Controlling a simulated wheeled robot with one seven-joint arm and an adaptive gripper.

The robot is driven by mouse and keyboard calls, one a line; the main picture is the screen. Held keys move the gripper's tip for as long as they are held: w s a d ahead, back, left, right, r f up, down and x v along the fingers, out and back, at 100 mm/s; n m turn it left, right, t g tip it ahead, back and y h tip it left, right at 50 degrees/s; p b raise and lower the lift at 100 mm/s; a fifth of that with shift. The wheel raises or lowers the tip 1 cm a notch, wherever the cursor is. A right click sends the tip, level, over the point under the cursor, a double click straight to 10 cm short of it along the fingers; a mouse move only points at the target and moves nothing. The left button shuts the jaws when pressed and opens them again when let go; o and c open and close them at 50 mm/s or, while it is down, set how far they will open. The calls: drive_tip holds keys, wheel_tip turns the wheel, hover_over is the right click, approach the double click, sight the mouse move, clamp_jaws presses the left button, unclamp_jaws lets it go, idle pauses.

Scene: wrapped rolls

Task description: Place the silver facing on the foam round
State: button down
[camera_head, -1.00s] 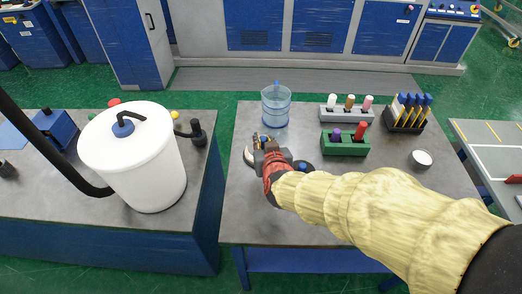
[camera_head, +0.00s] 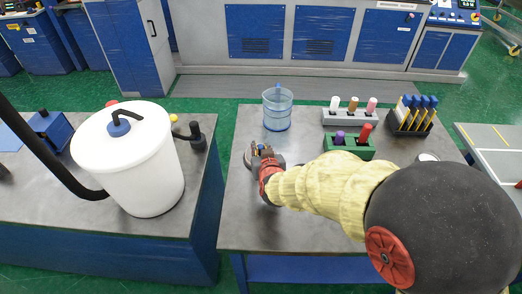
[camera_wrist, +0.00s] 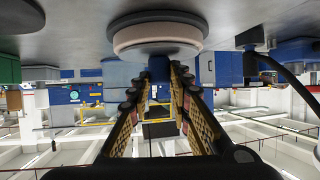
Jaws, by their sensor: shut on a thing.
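My gripper (camera_head: 257,152) is low over the left part of the middle table. In the wrist view my gripper (camera_wrist: 160,72) has its fingers closed around a small blue part (camera_wrist: 158,68), which I take as the grip of the silver facing. Just beyond the fingertips is a round, pale-rimmed disc (camera_wrist: 157,42) against a wider dark grey disc (camera_wrist: 157,18) at the table. I cannot tell clearly which is facing and which is foam, or whether they touch. In the head view a grey disc edge (camera_head: 248,156) shows left of my gripper; the rest is hidden.
A clear blue container (camera_head: 277,112) stands behind my gripper. A grey rack (camera_head: 344,118) and a green rack (camera_head: 347,150) hold bottles; a black rack (camera_head: 411,122) holds blue-topped tools. A white lidded bucket (camera_head: 140,165) stands on the left bench. The table's front left is clear.

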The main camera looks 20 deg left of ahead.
drive_tip(key=c, duration=2.1)
unclamp_jaws()
drive_tip(key=shift+f, duration=0.1)
drive_tip(key=o, duration=0.5)
drive_tip(key=shift+c, duration=0.2)
drive_tip(key=shift+r, duration=0.2)
drive_tip(key=p+v, duration=0.3)
drive_tip(key=v, duration=0.9)
